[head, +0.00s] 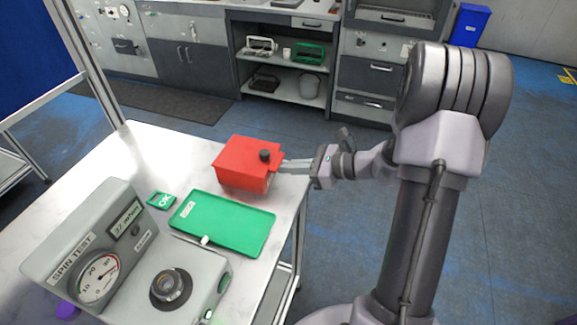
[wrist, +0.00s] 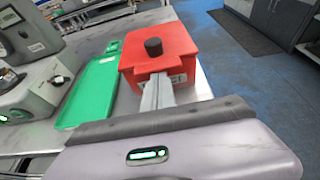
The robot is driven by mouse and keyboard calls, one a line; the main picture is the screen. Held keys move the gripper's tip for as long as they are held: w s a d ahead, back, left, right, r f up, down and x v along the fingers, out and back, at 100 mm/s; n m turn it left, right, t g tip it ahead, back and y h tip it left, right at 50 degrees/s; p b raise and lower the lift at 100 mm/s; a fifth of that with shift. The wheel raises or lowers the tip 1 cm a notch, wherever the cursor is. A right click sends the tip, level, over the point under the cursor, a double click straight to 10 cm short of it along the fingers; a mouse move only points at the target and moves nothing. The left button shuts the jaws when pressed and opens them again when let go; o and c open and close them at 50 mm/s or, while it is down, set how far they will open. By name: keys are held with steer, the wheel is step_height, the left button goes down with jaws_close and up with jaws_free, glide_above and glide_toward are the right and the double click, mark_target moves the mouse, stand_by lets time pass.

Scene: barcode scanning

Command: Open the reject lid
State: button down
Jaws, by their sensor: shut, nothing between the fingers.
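The red reject box (head: 246,164) stands at the back right of the table, with its red lid (head: 240,150) lying closed on top. A dark round knob (head: 265,155) sits on the lid near its right edge. My gripper (head: 284,166) is shut and empty, its fingertips at the knob side of the box, just below the knob. In the wrist view the fingers (wrist: 158,85) reach the front lip of the lid (wrist: 160,55), beneath the knob (wrist: 153,47). I cannot tell whether they touch the lip.
A green tray (head: 223,222) lies in front of the box, with a small green OK card (head: 162,200) to its left. A grey spin test device (head: 125,262) stands at the front left. The table (head: 150,150) is clear behind the card.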

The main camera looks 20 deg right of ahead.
steer(key=w+a+r+g+h+p, duration=0.25)
steer(key=r+p, duration=0.45)
steer(key=p, duration=0.7)
steer(key=w+a+r+g+h+p, duration=0.1)
steer(key=r+g+h+p, duration=0.3)
steer(key=r+p, duration=0.65)
steer(key=w+a+r+p, duration=0.1)
steer(key=w+a+p, duration=0.9)
steer(key=a+p, duration=0.1)
steer(key=shift+r+p, duration=0.25)
steer(key=shift+p, duration=0.25)
steer(key=shift+w+d+t, duration=0.1)
steer(key=shift+t, duration=0.15)
